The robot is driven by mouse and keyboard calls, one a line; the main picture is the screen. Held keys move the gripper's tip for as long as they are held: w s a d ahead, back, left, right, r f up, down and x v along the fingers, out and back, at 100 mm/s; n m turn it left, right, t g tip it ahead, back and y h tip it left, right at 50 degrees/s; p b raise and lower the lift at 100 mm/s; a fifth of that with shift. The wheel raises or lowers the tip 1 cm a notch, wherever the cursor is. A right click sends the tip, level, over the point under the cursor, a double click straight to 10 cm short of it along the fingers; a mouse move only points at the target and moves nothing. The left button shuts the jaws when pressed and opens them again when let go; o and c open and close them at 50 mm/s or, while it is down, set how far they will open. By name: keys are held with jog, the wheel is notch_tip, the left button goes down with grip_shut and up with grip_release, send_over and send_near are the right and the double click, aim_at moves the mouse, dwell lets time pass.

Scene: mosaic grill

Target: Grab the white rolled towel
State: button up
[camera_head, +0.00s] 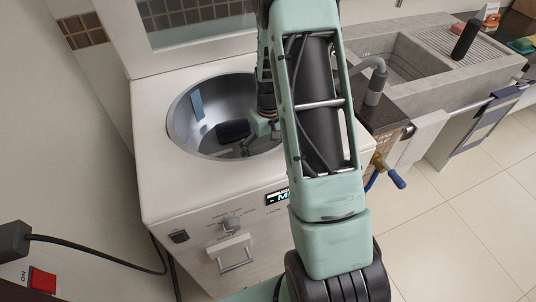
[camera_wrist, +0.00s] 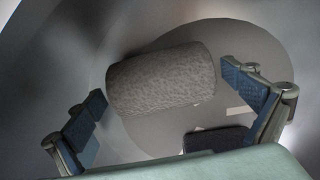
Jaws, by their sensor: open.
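A rolled towel (camera_wrist: 160,83), greyish in the shade, lies on its side at the bottom of the round metal basin in the wrist view. My gripper (camera_wrist: 165,92) is open, one finger to the left and one to the right of the towel, with gaps on both sides. How far the fingertips are above the towel I cannot tell. In the head view my gripper (camera_head: 246,134) is down inside the basin (camera_head: 180,118). I cannot make out the towel there.
The basin is set in a white cabinet (camera_head: 158,190) with a knob and handle on its front. A dark flat shape (camera_wrist: 215,140) lies below the towel in the wrist view. A grey sink (camera_head: 455,85) and a tap (camera_head: 374,80) stand to the right.

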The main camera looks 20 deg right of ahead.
jog(key=c, duration=1.2)
